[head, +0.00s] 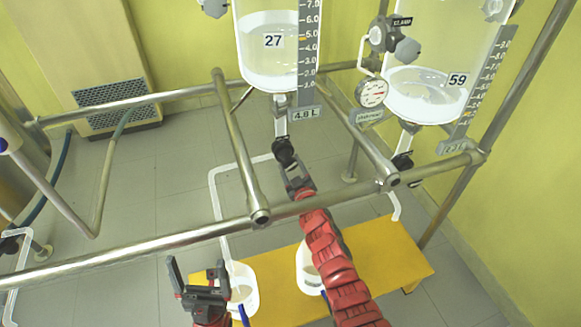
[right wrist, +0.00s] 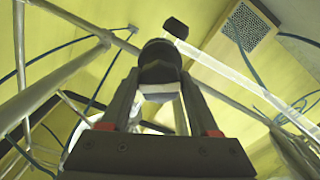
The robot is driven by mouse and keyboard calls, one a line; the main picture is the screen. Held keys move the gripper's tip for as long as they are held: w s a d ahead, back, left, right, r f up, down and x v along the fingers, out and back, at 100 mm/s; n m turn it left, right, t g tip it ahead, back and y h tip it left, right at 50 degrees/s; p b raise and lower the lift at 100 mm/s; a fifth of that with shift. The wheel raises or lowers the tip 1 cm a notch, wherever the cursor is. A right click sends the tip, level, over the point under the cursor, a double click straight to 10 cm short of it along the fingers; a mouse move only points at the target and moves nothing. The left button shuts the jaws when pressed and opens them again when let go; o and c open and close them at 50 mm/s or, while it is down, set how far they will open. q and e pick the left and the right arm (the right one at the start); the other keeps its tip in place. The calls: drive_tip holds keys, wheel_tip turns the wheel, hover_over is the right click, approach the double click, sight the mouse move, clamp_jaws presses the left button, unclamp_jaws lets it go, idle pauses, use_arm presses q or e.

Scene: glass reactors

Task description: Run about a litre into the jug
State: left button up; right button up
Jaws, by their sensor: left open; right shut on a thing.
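The glass reactor labelled 27 (head: 262,75) holds clear liquid, with a grey tag reading 4.8 L below its scale. A black valve knob (head: 284,150) sits under its outlet. My right gripper (head: 293,172) is shut on this knob; the right wrist view shows the black knob (right wrist: 160,60) between both fingers. A pale tube (head: 214,190) runs left from the valve and down to the left white jug (head: 245,283) on the yellow bench. How full this jug is cannot be told. My left gripper (head: 198,270) is open and empty, just left of that jug, overlapping its edge in the picture.
A second white jug (head: 305,268) stands on the yellow bench (head: 385,255), partly behind my right arm. Reactor 59 (head: 425,95) hangs at the right with its own valve (head: 402,162) and a pressure gauge (head: 371,92). Steel rails (head: 150,240) cross between me and the reactors.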

drive_tip(key=shift+f, duration=0.1)
idle(0.3)
drive_tip(key=o, duration=1.4)
drive_tip(key=shift+s+d+p, duration=0.2)
drive_tip(key=shift+s+p, duration=0.1)
drive_tip(key=shift+s, duration=0.3)
drive_tip(key=p+v, duration=0.2)
drive_tip(key=v, duration=1.4)
drive_tip(key=shift+s, duration=0.1)
